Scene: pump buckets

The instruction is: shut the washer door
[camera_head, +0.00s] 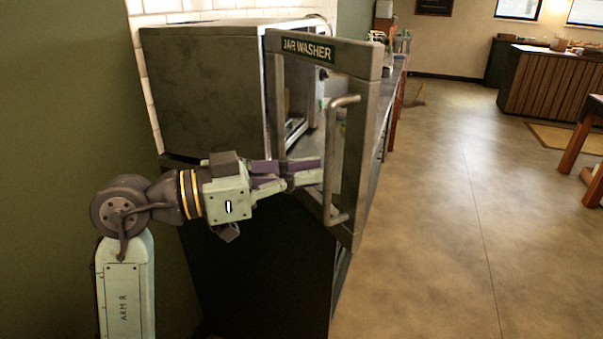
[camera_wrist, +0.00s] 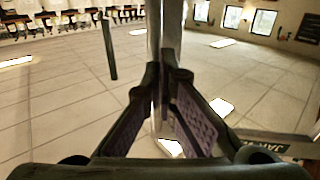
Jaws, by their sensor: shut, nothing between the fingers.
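The washer door (camera_head: 355,62) is a grey metal frame with a green "JAR WASHER" label and a long bar handle (camera_head: 335,165). It stands open, swung out from the dark boxy washer (camera_head: 205,90). My gripper (camera_head: 318,168) is shut and empty at the height of the door's lower half, its fingers overlapping the door's opening left of the handle. In the wrist view the closed fingertips (camera_wrist: 168,80) point at an upright metal bar (camera_wrist: 167,30); I cannot tell whether they touch it. Part of the door's label shows at lower right (camera_wrist: 268,138).
The washer sits on a dark base against a white tiled wall (camera_head: 150,70). A counter (camera_head: 395,85) runs on behind the door. Open floor (camera_head: 460,200) lies to the right, with a wooden cabinet (camera_head: 550,85) and a table (camera_head: 590,140) farther off.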

